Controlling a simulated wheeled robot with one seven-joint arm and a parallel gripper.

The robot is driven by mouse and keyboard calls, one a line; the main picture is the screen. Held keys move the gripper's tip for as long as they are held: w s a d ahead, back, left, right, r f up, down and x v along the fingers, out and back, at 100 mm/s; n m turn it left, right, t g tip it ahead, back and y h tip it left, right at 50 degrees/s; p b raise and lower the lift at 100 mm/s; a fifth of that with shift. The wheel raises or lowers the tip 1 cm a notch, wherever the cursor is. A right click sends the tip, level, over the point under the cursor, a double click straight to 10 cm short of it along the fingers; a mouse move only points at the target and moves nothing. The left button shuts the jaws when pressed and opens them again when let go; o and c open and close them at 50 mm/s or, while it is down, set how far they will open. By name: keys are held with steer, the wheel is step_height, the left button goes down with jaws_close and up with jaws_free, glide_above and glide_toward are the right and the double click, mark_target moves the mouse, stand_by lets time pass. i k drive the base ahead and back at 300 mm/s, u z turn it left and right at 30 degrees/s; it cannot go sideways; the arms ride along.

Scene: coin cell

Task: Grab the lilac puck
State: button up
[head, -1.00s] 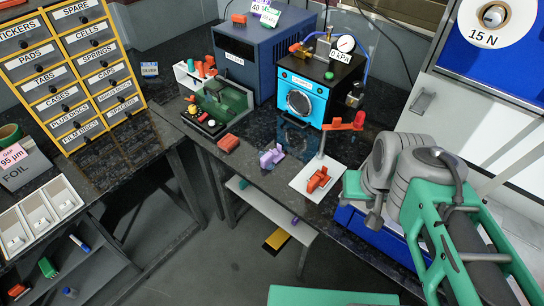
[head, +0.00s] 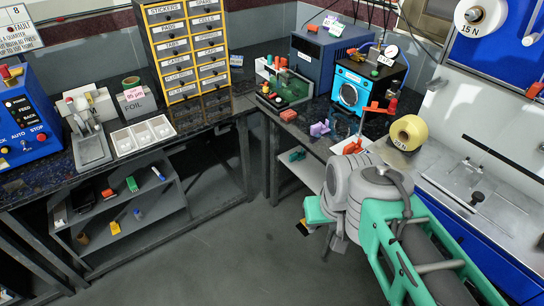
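A small lilac piece (head: 320,129) lies on the dark bench top at the back. It is left of the upright stand with the red clamp and in front of the blue-faced machine. It looks irregular, and its exact shape is too small to tell. My folded grey and green arm fills the lower right of the head view, nearer to me than the piece and apart from it. No gripper fingers can be made out on the arm.
An orange-red block (head: 289,115) lies left of the lilac piece. The green tray unit (head: 289,93) and the blue-faced machine (head: 349,92) stand behind it. A yellow roll (head: 409,132) is to the right. The grey floor (head: 220,240) in front is clear.

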mark_target(318, 128)
steer(key=u, duration=1.1)
steer(key=i, duration=1.8)
steer(key=z, duration=0.4)
